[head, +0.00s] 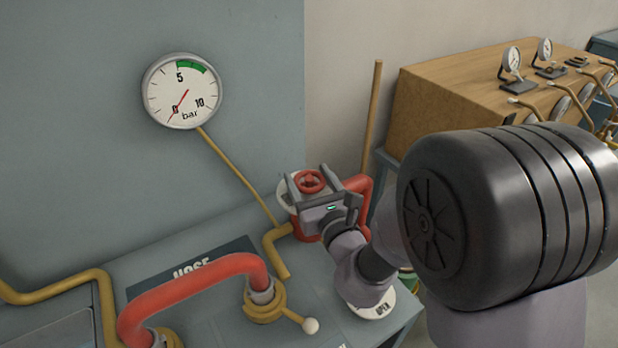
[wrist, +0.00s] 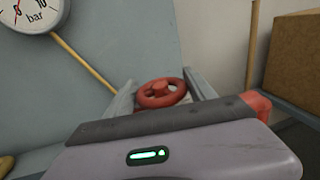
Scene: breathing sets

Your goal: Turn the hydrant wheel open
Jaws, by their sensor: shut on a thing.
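In the wrist view the wheel (wrist: 161,93) shows between the two fingers (wrist: 160,88). The contact points are partly hidden. The pressure gauge (head: 182,91) on the panel has its red needle near 0, with a green band above 5.
A red hose (head: 190,286) arches over the bench at the front left. A brass valve (head: 265,301) with a white-knobbed lever is beside it. A round white plate marked OPEN (head: 382,306) is near the bench edge. A wooden cabinet (head: 450,90) with gauges stands behind my arm.

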